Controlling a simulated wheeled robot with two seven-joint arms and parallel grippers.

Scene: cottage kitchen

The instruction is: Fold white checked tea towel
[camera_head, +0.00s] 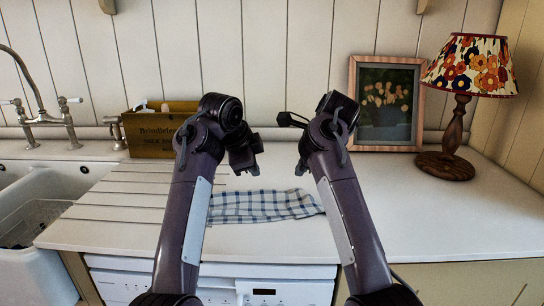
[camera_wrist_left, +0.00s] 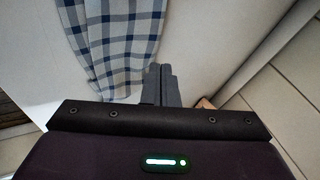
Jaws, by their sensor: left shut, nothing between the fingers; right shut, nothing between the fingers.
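The white tea towel with blue checks (camera_head: 262,205) lies on the white counter between my two forearms. It looks like a wide, low strip with a slightly uneven outline; its right end meets my right arm in the picture. My left gripper (camera_head: 252,169) is shut and empty above the counter, just behind the towel. In the left wrist view its closed fingers (camera_wrist_left: 160,84) are beside the lower edge of the towel (camera_wrist_left: 112,40); I cannot tell whether they touch. My right gripper (camera_head: 301,168) is shut and empty behind the towel's right part.
A wooden box (camera_head: 154,134) stands against the wall behind my left arm. A framed picture (camera_head: 387,104) and a lamp with a flowered shade (camera_head: 472,66) stand at the back right. The sink (camera_head: 40,222) is at the left. The counter at the right is clear.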

